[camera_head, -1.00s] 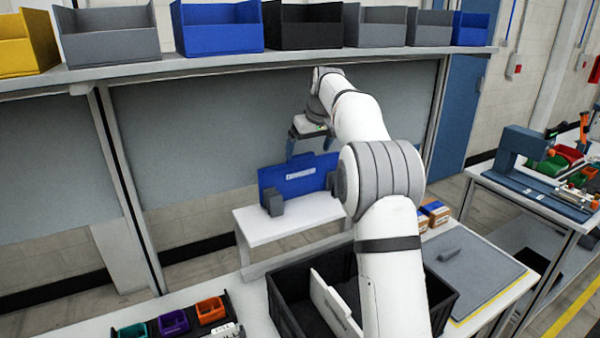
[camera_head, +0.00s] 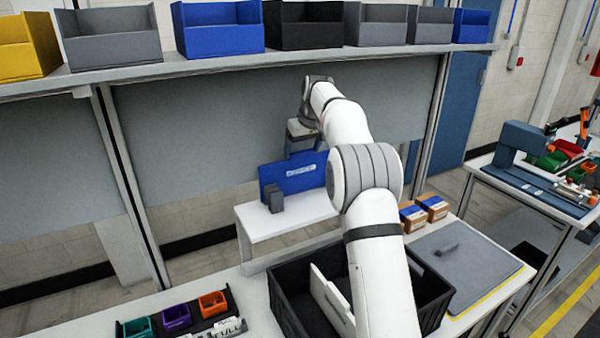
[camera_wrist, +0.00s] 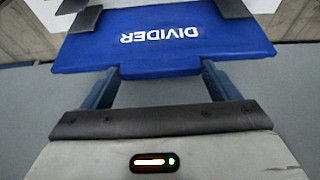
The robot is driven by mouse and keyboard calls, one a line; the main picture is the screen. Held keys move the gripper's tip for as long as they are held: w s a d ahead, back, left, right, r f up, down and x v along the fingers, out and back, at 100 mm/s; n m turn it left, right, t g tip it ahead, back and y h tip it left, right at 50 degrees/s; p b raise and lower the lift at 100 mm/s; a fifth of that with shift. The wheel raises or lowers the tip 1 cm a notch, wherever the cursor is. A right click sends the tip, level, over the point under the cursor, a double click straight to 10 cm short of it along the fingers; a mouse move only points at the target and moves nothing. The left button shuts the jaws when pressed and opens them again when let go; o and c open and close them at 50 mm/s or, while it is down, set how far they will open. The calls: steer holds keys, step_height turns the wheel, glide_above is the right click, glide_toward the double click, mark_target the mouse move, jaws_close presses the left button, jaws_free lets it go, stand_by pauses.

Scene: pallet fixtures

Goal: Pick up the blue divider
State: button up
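The blue divider (camera_head: 300,172), a flat panel with a white label, stands upright at the white side table, between grey holders. In the wrist view the divider (camera_wrist: 165,45) fills the upper middle, its label reading DIVIDER upside down, and a narrower tab on its edge points toward me. My gripper (camera_head: 303,150) is just above the divider's top edge. In the wrist view my gripper (camera_wrist: 160,70) has its two fingers spread wide, one at each side of the tab. The fingertips look close to the tab; contact is not clear.
A grey holder (camera_head: 272,199) stands at the divider's front left; my arm hides the right one. A black crate (camera_head: 290,300) with a white panel (camera_head: 330,300) is in front. Small cartons (camera_head: 432,206) and a grey mat (camera_head: 465,265) lie right. A bin shelf (camera_head: 210,66) runs above.

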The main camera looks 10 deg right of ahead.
steer(key=c, duration=0.9)
steer(key=shift+o, duration=0.2)
steer(key=shift+r, duration=0.2)
